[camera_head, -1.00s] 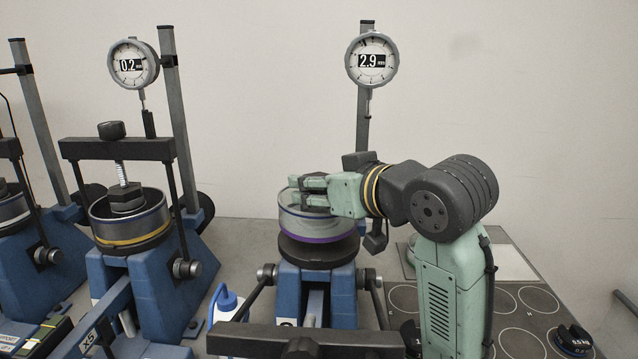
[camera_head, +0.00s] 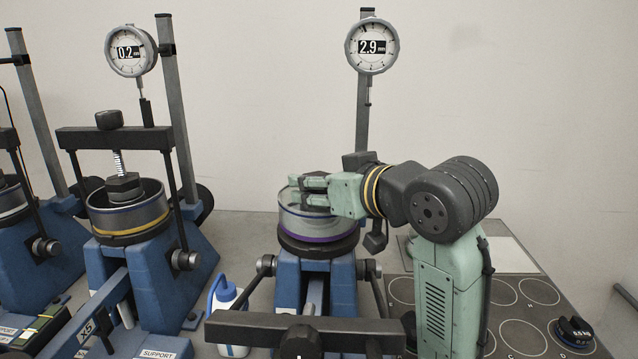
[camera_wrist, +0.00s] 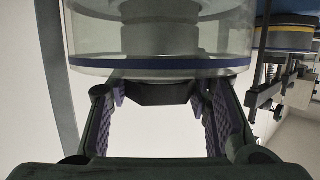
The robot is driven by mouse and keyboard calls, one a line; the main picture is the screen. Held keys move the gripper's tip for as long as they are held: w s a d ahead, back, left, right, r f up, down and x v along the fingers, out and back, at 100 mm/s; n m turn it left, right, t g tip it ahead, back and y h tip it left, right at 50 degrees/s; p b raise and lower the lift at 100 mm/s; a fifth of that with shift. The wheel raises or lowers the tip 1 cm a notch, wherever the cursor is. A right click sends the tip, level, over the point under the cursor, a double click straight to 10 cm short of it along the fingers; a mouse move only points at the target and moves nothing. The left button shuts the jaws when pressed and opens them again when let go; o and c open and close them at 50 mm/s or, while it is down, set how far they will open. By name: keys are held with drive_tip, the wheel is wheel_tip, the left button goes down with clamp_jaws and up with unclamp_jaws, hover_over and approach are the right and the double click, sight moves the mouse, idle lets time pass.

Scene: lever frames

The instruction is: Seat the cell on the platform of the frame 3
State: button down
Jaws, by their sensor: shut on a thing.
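The cell (camera_head: 302,224), a pale grey, partly see-through cylinder with a dark top rim and a purple band low down, is held upright by my gripper (camera_head: 308,191). The fingers are at the top of the cell. In the wrist view the cell's clear wall and blue band (camera_wrist: 160,63) show beyond my fingers (camera_wrist: 160,100).
Left of it stands another blue frame (camera_head: 150,280) holding a yellow-banded cell under a crossbar; a further frame is at the left edge. A white and blue bottle (camera_head: 226,308) stands between. A black crossbar (camera_head: 290,332) lies in front. A grey board with marked circles (camera_head: 515,290) is right.

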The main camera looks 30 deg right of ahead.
drive_tip(key=shift+f+b, duration=0.35)
idle(0.7)
drive_tip(key=c, duration=1.1)
unclamp_jaws()
drive_tip(key=shift+s, duration=0.1)
drive_tip(key=o, duration=0.4)
drive_tip(key=shift+c, duration=0.2)
drive_tip(key=shift+f, duration=0.15)
drive_tip(key=v, duration=1.2)
